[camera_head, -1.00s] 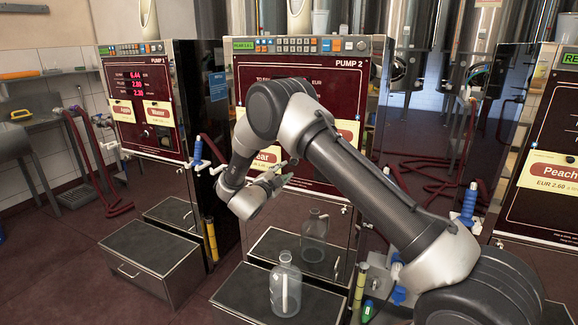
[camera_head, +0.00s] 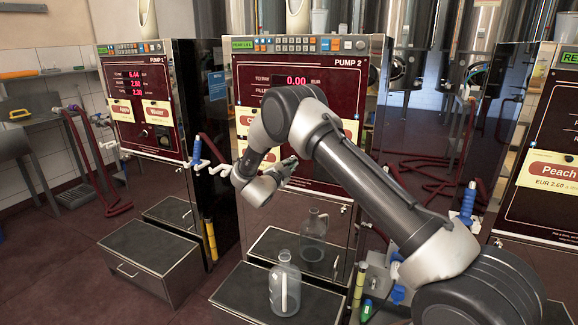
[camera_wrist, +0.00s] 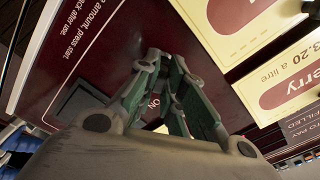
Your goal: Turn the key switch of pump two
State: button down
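Pump two (camera_head: 345,75) stands in the middle, its dark red panel partly covered by my arm. Its display (camera_head: 297,81) shows a red 0.00. My gripper (camera_head: 290,163) is at the lower part of this panel. In the wrist view my gripper (camera_wrist: 163,66) has its green fingers drawn close together at the tips, against the panel. A white "ON" mark (camera_wrist: 153,103) shows between the fingers. The fingers hide the key switch; they look shut on its key, which I cannot see itself.
A clear glass bottle (camera_head: 285,288) stands on the low platform (camera_head: 240,297) before pump two. Pump one (camera_head: 140,95) is at the left, another pump (camera_head: 545,170) at the right. Yellow product labels (camera_wrist: 290,85) are close beside my gripper.

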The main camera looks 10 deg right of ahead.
jog(key=shift+n, duration=0.3)
jog(key=n, duration=1.1)
jog(key=shift+f, duration=0.1)
jog(key=shift+n, duration=0.3)
dwell(0.4)
jog(key=c, duration=1.5)
grip_release()
jog(key=v, duration=1.2)
